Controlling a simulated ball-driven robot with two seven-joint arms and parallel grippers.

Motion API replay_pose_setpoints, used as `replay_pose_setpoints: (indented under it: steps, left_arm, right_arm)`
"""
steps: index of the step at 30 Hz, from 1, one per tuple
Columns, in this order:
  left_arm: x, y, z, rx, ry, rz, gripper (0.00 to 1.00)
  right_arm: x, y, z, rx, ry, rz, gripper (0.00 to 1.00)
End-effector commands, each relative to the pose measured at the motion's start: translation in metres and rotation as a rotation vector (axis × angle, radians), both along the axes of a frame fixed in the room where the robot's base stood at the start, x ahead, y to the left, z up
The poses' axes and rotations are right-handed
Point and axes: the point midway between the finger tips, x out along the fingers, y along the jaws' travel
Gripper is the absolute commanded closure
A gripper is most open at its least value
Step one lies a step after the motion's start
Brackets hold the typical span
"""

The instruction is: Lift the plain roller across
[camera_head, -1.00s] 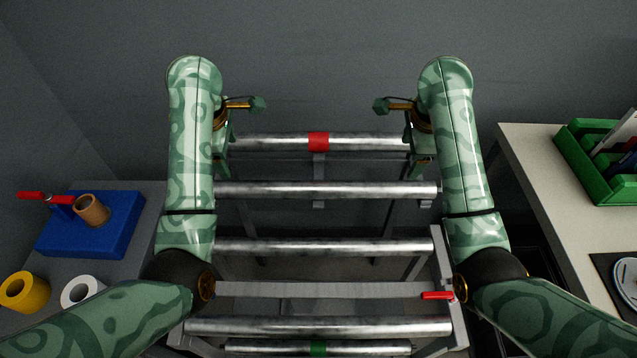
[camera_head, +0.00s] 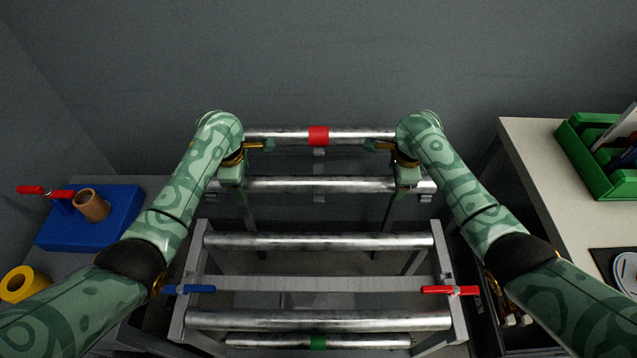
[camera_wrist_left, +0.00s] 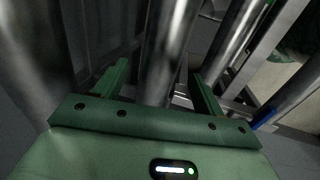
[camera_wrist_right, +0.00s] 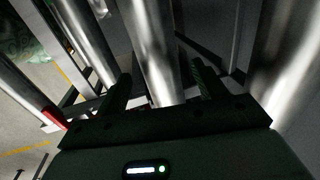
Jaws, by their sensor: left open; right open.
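A plain bare-metal roller (camera_head: 318,185) lies across the rear stand, in front of the roller with a red band (camera_head: 318,136). My left gripper (camera_head: 231,176) is over its left end and my right gripper (camera_head: 407,177) is over its right end. In the left wrist view a roller (camera_wrist_left: 166,55) runs between the two open fingers. In the right wrist view a roller (camera_wrist_right: 150,50) also runs between open fingers. No grip shows on either side. The fingertips are hidden in the head view.
The nearer frame holds plain rollers (camera_head: 318,242) (camera_head: 318,320) and a green-banded roller (camera_head: 318,342). It has a blue lever (camera_head: 189,289) at left and a red lever (camera_head: 450,290) at right. Side tables carry a blue block (camera_head: 115,225) and a green bin (camera_head: 590,170).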

Motion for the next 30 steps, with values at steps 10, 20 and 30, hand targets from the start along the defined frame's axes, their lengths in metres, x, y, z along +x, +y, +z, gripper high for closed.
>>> replay_pose_setpoints:
  steps: [10,20,30]
  left_arm:
    - [0.005,-0.001,-0.022,-0.001,-0.002,-0.001,0.30]
    - [0.005,-0.001,-0.022,-0.001,-0.002,-0.001,0.58]
    - [0.005,-0.001,-0.022,-0.002,-0.001,-0.001,1.00]
  right_arm:
    - [0.005,0.000,-0.022,0.000,-0.002,0.000,0.30]
    - [0.005,0.000,-0.022,0.001,-0.001,0.000,0.58]
    - [0.005,0.001,-0.022,0.001,-0.001,0.000,1.00]
